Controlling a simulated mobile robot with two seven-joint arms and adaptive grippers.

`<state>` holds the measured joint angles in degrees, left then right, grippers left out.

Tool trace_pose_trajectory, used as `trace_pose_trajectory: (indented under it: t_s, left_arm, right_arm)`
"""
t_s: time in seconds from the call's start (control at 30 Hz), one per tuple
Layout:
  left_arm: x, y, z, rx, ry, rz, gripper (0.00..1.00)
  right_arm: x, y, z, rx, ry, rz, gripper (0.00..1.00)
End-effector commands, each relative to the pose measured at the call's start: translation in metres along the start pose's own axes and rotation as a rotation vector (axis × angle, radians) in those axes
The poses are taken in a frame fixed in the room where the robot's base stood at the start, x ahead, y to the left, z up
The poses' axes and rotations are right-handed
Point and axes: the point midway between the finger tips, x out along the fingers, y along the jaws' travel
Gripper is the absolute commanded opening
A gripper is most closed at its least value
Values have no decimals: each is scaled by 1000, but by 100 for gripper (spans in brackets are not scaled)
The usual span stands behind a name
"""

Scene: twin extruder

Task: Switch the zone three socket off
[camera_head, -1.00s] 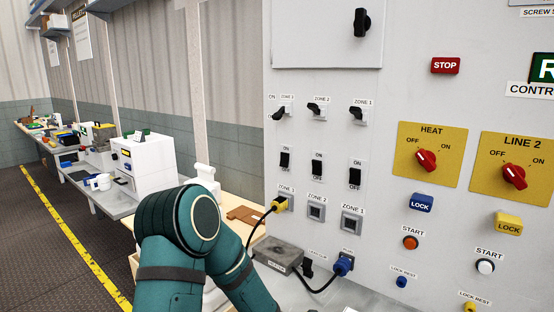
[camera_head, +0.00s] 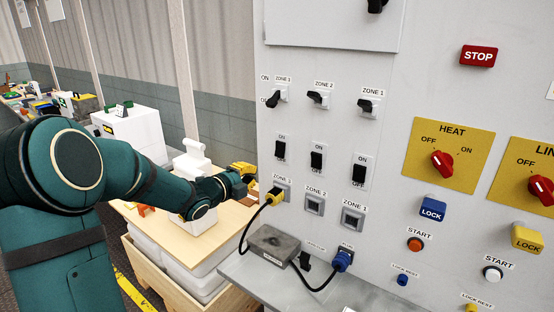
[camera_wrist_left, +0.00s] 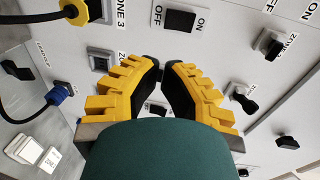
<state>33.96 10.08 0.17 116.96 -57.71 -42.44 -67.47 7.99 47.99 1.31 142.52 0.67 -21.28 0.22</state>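The zone 3 column is at the panel's left edge. Its socket (camera_head: 283,191) holds a yellow plug (camera_head: 275,197). Above it is a black rocker switch (camera_head: 280,150) marked ON at the top and OFF at the bottom; which side is pressed I cannot tell. In the left wrist view the rocker (camera_wrist_left: 180,22) lies ahead of the fingertips, with the yellow plug (camera_wrist_left: 75,12) to its left. My left gripper (camera_head: 246,170) is just left of the panel, below the rocker's height. Its yellow fingers (camera_wrist_left: 162,66) have tips nearly together, empty, apart from the rocker.
More rockers (camera_head: 317,160) and black rotary knobs (camera_head: 318,98) sit close by. A black cable runs from the yellow plug past a grey box (camera_head: 272,245) on the ledge. A blue plug (camera_head: 343,259) is to its right. A wooden table (camera_head: 215,240) stands left of the panel.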

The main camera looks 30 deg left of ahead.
Motion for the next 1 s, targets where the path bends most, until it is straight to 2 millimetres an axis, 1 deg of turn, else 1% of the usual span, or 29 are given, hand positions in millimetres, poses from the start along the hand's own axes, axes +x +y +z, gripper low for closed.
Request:
trace_pose_trajectory:
  t_s: [0.23, 0.37, 0.47, 0.8, 1.0]
  left_arm:
    - [2, 1, 0, -3, 0, 1, 0]
    - [11, 1, 0, -5, 1, 1, 0]
    - [26, 1, -1, -5, 2, 1, 0]
    - [93, 1, -1, -6, 1, 2, 0]
    - [124, 1, -1, -6, 1, 1, 0]
  right_arm:
    - [0, 0, 0, 0, 0, 0, 47]
    - [-1, 0, 0, 0, -1, 0, 47]
    - [-3, -1, 0, 0, -1, 0, 47]
    - [-14, -4, -2, -1, -1, -3, 47]
    - [-20, -6, -2, -1, -1, -4, 47]
